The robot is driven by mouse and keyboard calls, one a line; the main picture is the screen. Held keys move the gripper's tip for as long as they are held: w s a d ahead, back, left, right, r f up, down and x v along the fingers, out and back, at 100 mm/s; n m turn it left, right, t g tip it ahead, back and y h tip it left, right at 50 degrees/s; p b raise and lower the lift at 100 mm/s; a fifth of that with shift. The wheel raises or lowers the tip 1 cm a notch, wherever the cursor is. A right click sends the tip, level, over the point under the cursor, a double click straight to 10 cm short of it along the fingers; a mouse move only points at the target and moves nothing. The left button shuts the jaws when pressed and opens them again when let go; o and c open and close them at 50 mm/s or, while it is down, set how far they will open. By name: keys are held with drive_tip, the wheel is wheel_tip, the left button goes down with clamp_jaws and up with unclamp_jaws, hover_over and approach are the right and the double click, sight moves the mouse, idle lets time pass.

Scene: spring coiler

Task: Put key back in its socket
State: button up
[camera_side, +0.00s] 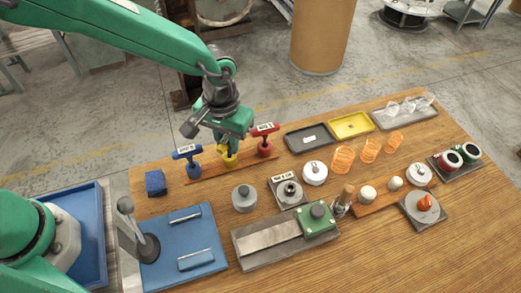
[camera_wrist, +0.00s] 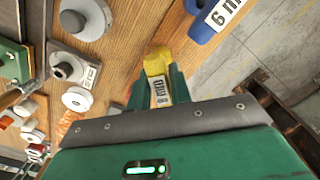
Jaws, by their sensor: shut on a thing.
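The yellow key (camera_side: 229,160) is in the middle of the wooden key rack (camera_side: 207,171), between the blue key (camera_side: 186,153) on the left and the red key (camera_side: 264,131) on the right. My gripper (camera_side: 229,146) comes down from above and is shut on the yellow key's handle. In the wrist view, the yellow key (camera_wrist: 157,62), with a white size label, is between my fingers (camera_wrist: 156,88), and the blue key (camera_wrist: 205,22) is beside it. My gripper hides much of the yellow key, and I cannot tell whether its shank is in a socket.
A blue block (camera_side: 155,183) lies left of the rack. A grey round piece (camera_side: 244,198) and a labelled fixture (camera_side: 289,192) stand in front. Grey (camera_side: 308,138) and yellow (camera_side: 351,125) trays lie to the right. Bare wood shows between rack and blue plate (camera_side: 184,250).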

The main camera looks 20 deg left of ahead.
idle(0.3)
drive_tip(key=o, duration=1)
drive_tip(key=shift+o, duration=0.3)
drive_tip(key=shift+o, duration=1.2)
drive_tip(key=shift+r, duration=3.15)
drive_tip(key=shift+r, duration=2.5)
